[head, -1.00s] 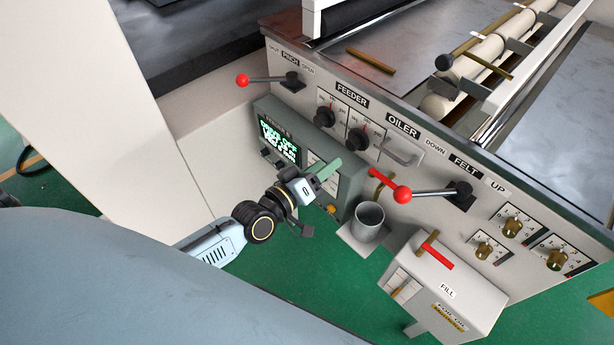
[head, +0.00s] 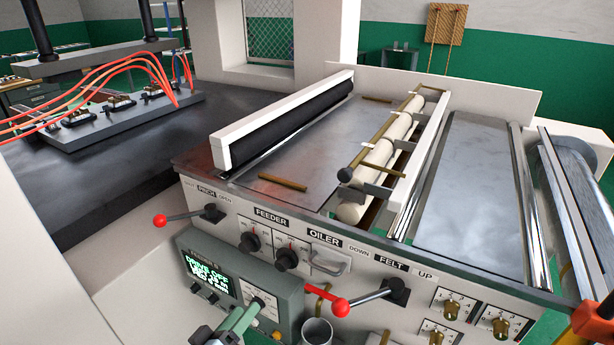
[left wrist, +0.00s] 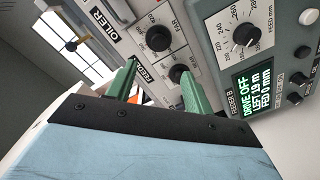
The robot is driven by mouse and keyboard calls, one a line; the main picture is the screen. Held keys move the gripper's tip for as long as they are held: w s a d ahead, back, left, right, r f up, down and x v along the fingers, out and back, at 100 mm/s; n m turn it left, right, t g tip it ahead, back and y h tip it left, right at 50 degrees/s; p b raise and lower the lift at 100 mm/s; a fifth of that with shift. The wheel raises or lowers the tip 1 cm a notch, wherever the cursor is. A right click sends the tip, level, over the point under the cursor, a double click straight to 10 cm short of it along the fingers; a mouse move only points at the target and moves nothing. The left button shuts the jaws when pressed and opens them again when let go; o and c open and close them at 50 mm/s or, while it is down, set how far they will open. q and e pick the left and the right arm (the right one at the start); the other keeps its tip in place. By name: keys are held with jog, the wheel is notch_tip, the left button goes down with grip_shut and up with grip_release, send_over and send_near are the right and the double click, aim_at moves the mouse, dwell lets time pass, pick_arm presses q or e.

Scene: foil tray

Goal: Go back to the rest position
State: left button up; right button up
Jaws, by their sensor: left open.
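My left gripper (head: 238,322) is at the bottom edge of the head view, in front of the grey-green control box (head: 290,283). Its green fingers point up and right, over the lower part of the box's button panel. In the left wrist view the two green fingers (left wrist: 158,88) stand apart with nothing between them, so it is open and empty. The feeder knobs (left wrist: 168,52) show beyond them. Whether the fingertips touch the box cannot be told. My right gripper is in neither view now.
A red-knobbed felt lever (head: 340,307) and a grey cup (head: 317,333) are right of my left gripper. A red-knobbed pinch lever (head: 160,220) sticks out at left. The machine's rollers (head: 385,160) and metal plates lie behind the panel. An orange part (head: 592,322) is at lower right.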

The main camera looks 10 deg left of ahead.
pick_arm(q)
jog(key=s+a+f+m+g+y+b, duration=0.15)
jog(key=s+f, duration=0.25)
jog(key=f, duration=0.6)
jog(key=s+a+f+m+g+y, duration=0.1)
jog(key=s+a+f+g, duration=0.15)
jog(key=f, duration=0.65)
jog(key=s+a+f+m+g+y, duration=0.1)
jog(key=s+f+g, duration=0.25)
jog(key=f, duration=0.65)
jog(key=s+f+m+g, duration=0.1)
jog(key=s+f+g, duration=0.1)
jog(key=s+f, duration=0.3)
jog(key=s+f+m+g+y+b, duration=0.1)
jog(key=s+f, duration=0.4)
jog(key=s, duration=0.8)
jog(key=s+f+m+g+y, duration=0.1)
jog(key=s+f+m+g, duration=0.1)
jog(key=s+f+g, duration=0.3)
jog(key=s+f, duration=0.1)
jog(key=s, duration=0.3)
jog(key=shift+s+b, duration=0.25)
jog(key=shift+b, duration=0.15)
